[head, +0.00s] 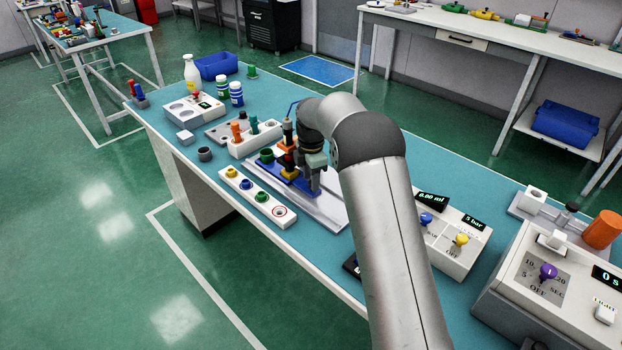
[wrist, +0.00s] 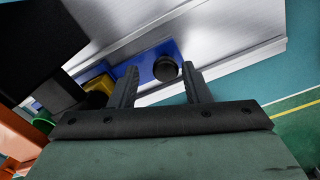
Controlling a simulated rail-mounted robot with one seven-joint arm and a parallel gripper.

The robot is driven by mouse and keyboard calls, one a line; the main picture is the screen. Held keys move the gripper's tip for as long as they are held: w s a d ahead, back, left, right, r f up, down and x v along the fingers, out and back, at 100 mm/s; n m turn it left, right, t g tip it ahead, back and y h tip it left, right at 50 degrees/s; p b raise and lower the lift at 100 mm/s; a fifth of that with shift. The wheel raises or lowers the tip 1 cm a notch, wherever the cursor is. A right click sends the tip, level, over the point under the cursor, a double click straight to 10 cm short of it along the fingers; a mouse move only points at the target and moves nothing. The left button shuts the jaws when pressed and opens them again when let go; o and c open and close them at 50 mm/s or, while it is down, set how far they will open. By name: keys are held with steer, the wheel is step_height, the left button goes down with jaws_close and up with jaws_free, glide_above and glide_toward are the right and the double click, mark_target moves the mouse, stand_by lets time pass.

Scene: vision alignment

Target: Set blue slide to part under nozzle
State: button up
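The blue slide (head: 301,186) lies on a silver metal base (head: 326,209) in the head view, partly hidden by my gripper (head: 315,184). In the wrist view, the slide (wrist: 146,64) carries a round black knob (wrist: 166,68). My gripper (wrist: 161,72) is open, with its fingers on either side of the knob and a gap visible at each side. A yellow piece (wrist: 100,83) sits farther along the slide. The upright nozzle unit (head: 288,133) stands beside my gripper, its tip hidden. A green cup (head: 266,156) is at its left.
A white strip with coloured knobs (head: 246,187) lies in front of the base. A control box with displays (head: 445,250) is to the right. Bare teal table shows between them.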

steer(key=shift+r, duration=0.1)
step_height(320, 180, up, 17)
stand_by(0.7)
steer(key=shift+s+r, duration=0.15)
steer(key=s+d+r+m, duration=0.25)
steer(key=s+m, duration=0.35)
steer(key=s, duration=0.4)
steer(key=s+d+f+m, duration=0.2)
steer(key=s+m, duration=0.3)
steer(key=s, duration=0.5)
steer(key=s+d+f+m, duration=0.2)
steer(key=s+f+m, duration=0.3)
steer(key=s, duration=0.6)
steer(key=s+d+f+m, duration=0.2)
steer(key=s+m, duration=0.3)
steer(key=s, duration=0.5)
steer(key=shift+s+f+m, duration=0.25)
steer(key=shift+f+m, duration=0.05)
steer(key=shift+f, duration=0.4)
